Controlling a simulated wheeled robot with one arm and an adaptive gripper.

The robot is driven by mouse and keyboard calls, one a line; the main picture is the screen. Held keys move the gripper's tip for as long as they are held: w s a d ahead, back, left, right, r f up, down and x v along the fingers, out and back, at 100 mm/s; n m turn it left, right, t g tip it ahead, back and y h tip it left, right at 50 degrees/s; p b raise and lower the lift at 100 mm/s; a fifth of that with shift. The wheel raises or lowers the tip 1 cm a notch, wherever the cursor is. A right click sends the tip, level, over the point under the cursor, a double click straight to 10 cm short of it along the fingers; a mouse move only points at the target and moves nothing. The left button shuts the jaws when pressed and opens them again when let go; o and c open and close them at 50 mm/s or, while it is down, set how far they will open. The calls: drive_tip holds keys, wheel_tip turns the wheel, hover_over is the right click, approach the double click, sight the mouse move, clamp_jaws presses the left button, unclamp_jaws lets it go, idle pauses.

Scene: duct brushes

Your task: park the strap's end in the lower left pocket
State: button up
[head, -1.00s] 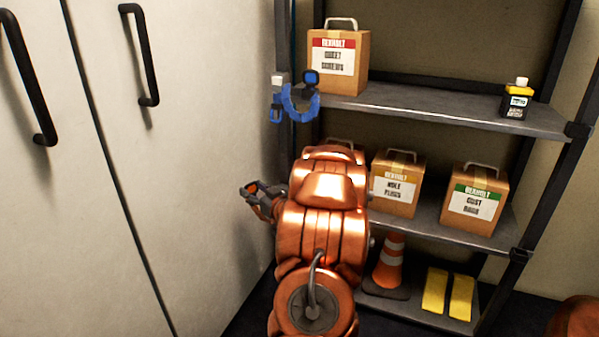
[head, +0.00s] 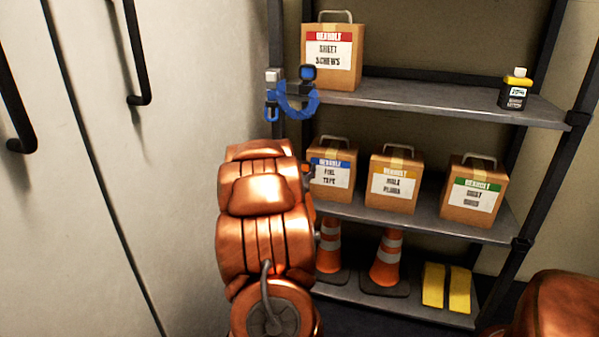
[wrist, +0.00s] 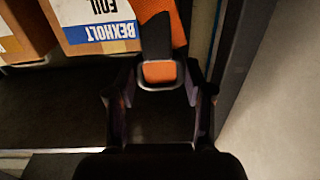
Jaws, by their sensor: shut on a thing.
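In the wrist view my gripper (wrist: 162,88) is shut on a dark-framed end piece (wrist: 160,72) with an orange face, which I take to be the strap's end. A dark band (wrist: 156,38) runs up from it towards an orange, textured surface (wrist: 165,14); whether that surface is part of the strap I cannot tell. The piece is beside the box with the blue label (wrist: 98,30). In the head view my arm hides most of the gripper, with only a dark and orange bit showing by that box. I cannot make out a lower left pocket.
A blue curved piece (head: 297,104) hangs at the top shelf's left end. The blue-label box (head: 331,170) and two other boxes stand on the middle shelf (head: 425,222). Cones (head: 388,260) and yellow blocks (head: 434,286) are below. Cabinet doors (head: 150,200) are left.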

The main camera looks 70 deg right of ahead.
drive_tip(key=shift+m+g, duration=0.3)
drive_tip(key=shift+g, duration=0.2)
drive_tip(key=shift+s+f+b, duration=0.2)
drive_tip(key=shift+f+b, duration=0.5)
drive_tip(key=shift+f, duration=0.35)
drive_tip(key=shift+s+f+b, duration=0.2)
drive_tip(key=shift+f+b, duration=0.45)
drive_tip(key=shift+f, duration=2)
drive_tip(key=shift+w+a+p, duration=0.1)
drive_tip(key=shift+p, duration=0.45)
drive_tip(key=shift+f, duration=1.35)
drive_tip(key=o, duration=1.2)
drive_tip(key=shift+a, duration=0.1)
